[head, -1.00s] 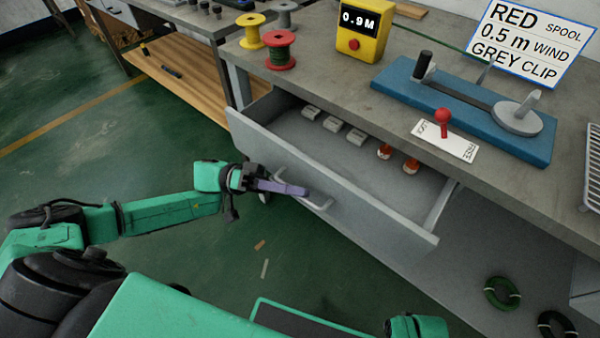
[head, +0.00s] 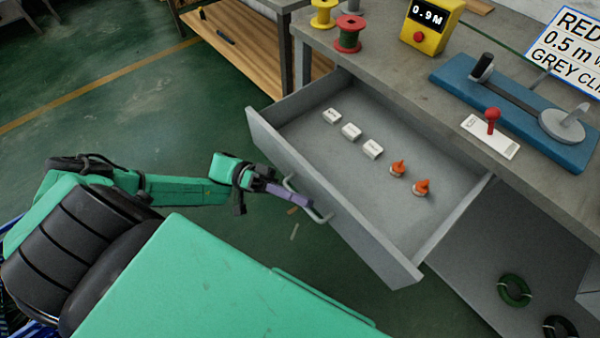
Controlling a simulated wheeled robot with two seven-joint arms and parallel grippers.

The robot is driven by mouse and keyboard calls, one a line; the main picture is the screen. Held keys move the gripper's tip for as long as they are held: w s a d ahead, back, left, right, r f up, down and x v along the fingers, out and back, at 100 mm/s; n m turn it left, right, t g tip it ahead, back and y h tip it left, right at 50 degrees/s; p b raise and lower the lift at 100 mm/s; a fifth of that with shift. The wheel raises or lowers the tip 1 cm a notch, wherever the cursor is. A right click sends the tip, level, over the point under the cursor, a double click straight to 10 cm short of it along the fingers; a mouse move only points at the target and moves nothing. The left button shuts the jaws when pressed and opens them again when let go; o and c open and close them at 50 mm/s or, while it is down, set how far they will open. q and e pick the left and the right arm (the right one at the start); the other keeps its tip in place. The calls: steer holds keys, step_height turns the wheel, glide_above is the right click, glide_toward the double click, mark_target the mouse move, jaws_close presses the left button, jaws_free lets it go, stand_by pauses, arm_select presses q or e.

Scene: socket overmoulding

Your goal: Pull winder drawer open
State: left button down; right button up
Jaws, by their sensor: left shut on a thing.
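The winder drawer (head: 345,215) is pulled out from under the grey bench, and its inside shows. Its bar handle (head: 322,216) is on the front panel. My left gripper (head: 302,200) is at the handle, with its purple fingers shut on it; the exact contact is partly hidden by the fingers. My right gripper is not in view.
On the bench stand a red spool (head: 348,35), a yellow spool (head: 323,14), a yellow counter box (head: 431,24) reading 0.9 M and a blue winder (head: 520,115) with a crank. Coils (head: 514,290) lie at lower right. Green floor is open at left.

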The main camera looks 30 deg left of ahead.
arm_select(q)
steer(key=c, duration=0.9)
jaws_free()
steer(key=shift+w+a+f, duration=0.1)
steer(key=shift+a, duration=0.15)
steer(key=b+v, duration=0.4)
steer(key=v, duration=1)
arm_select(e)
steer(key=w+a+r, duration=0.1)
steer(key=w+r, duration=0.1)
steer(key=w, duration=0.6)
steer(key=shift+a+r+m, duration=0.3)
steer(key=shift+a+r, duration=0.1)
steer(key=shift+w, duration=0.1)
